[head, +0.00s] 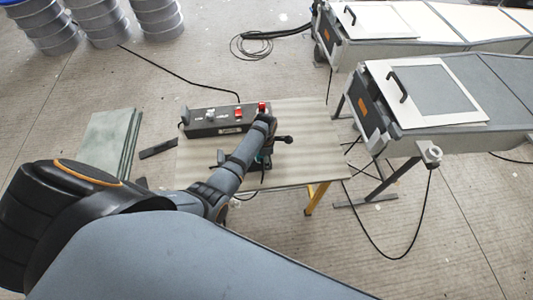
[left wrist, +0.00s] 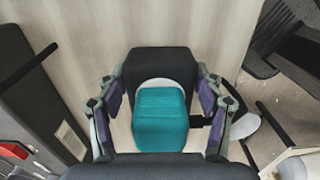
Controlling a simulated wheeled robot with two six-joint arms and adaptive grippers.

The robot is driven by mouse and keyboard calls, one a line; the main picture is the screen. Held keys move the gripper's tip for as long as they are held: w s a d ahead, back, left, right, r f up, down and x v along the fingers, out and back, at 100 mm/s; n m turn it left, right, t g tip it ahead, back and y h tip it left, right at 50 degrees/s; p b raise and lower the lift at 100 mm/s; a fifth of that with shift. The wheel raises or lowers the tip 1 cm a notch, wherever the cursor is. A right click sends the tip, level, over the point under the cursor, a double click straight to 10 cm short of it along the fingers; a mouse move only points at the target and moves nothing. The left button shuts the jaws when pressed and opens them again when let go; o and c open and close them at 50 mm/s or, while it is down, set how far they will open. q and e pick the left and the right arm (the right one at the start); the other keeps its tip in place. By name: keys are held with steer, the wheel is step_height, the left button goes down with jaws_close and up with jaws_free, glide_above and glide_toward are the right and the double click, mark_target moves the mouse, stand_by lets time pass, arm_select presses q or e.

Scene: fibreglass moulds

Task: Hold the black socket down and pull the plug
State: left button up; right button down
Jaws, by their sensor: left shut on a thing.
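In the left wrist view a black socket (left wrist: 160,62) lies on the pale table with a teal block-shaped part (left wrist: 160,120) in front of it, nearer the camera. The teal part may be the plug; I cannot tell how deep it sits. My left gripper (left wrist: 160,100) has a finger on each side, its purple pads against the sides of the black socket. In the head view my left gripper (head: 262,160) is low over the table, and my arm hides most of the socket. My right gripper shows in neither view.
A dark control box (head: 212,121) with red and white parts stands along the table's (head: 310,120) back. A dark bar (head: 158,148) lies at the left edge. Trolleys with pale mould lids (head: 425,90) stand to the right, cables on the floor. The table's right side is clear.

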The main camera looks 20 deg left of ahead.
arm_select(q)
steer(key=o, duration=1.7)
steer(key=shift+r, duration=0.1)
step_height(320, 180, up, 12)
steer(key=shift+f, duration=0.1)
